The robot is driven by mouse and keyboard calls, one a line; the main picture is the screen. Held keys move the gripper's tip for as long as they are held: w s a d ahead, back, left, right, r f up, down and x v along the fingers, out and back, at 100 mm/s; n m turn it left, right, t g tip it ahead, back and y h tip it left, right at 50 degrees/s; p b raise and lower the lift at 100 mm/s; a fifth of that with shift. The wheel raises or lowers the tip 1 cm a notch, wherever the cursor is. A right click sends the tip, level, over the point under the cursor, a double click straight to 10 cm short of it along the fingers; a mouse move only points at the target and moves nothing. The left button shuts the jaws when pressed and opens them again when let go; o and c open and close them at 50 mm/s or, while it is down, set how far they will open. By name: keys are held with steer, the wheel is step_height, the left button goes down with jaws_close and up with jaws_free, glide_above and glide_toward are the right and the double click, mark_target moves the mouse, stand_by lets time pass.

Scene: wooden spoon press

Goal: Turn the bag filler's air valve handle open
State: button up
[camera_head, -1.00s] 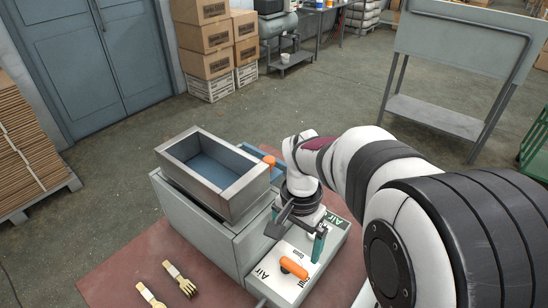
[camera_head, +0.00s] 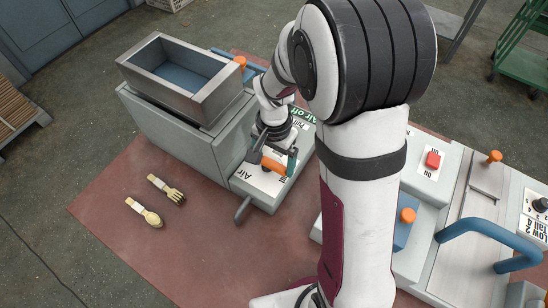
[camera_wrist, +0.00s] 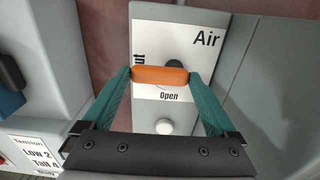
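The air valve handle is an orange bar (camera_wrist: 160,75) on a white "Air" panel (camera_wrist: 205,65); it also shows in the head view (camera_head: 272,164). In the wrist view the bar lies crosswise above the word "Open", with a partly hidden word ending in "ut" at its left. My gripper (camera_wrist: 160,78) has its two teal fingers set wide, one at each end of the bar. The bar lies between the fingertips; I cannot tell whether they touch it. In the head view my gripper (camera_head: 277,158) is low over the panel, and my arm hides part of it.
A steel hopper (camera_head: 185,75) stands on the grey machine body left of the valve panel. A wooden spoon (camera_head: 147,213) and fork (camera_head: 168,189) lie on the red mat (camera_head: 195,255). A machine with a blue tube handle (camera_head: 495,233) stands at right.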

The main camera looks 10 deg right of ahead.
steer(key=shift+c, duration=1.2)
steer(key=shift+n, duration=0.3)
steer(key=n, duration=0.3)
steer(key=shift+w+d+n, duration=0.25)
steer(key=shift+w+n, duration=0.05)
steer(key=shift+n, duration=0.1)
steer(key=n, duration=0.4)
steer(key=shift+w+n, duration=0.3)
steer(key=shift+w, duration=0.1)
steer(key=n, duration=0.4)
steer(key=shift+w, duration=0.4)
steer(key=shift+w+a+n, duration=0.1)
steer(key=shift+w+n, duration=0.05)
steer(key=shift+n, duration=1.05)
steer(key=shift+w+a+n, duration=0.1)
steer(key=shift+w+n, duration=0.05)
steer(key=shift+n, duration=1.05)
steer(key=o, duration=1)
